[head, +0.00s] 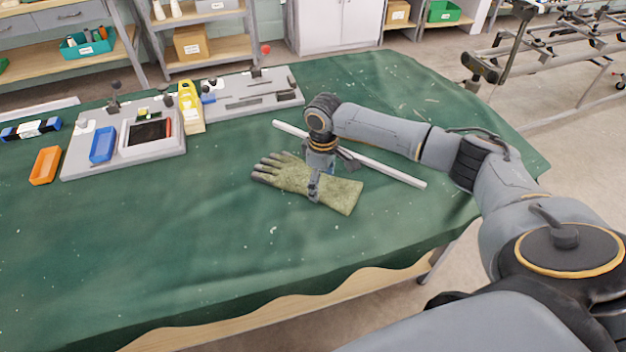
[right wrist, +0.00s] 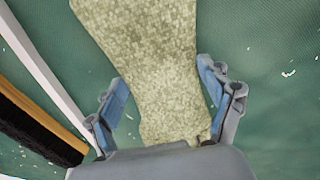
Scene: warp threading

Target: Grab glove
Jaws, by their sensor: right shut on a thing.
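A green-yellow glove (head: 335,191) with dark fingertips lies on the green-covered table, its fingers pointing left and its cuff to the right. My right gripper (head: 314,188) comes down from above onto the middle of the glove. In the right wrist view the glove (right wrist: 160,60) passes between the two blue-padded fingers of the right gripper (right wrist: 165,108). The gripper is shut on the glove, though the contact itself is partly hidden by the gripper body. My left gripper is not in view.
A white rod (head: 395,172) lies behind the glove, passing behind my right gripper. Grey fixture boards (head: 255,92), a blue bin (head: 102,145), an orange bin (head: 45,165) and a yellow tool (head: 190,105) sit at the back left.

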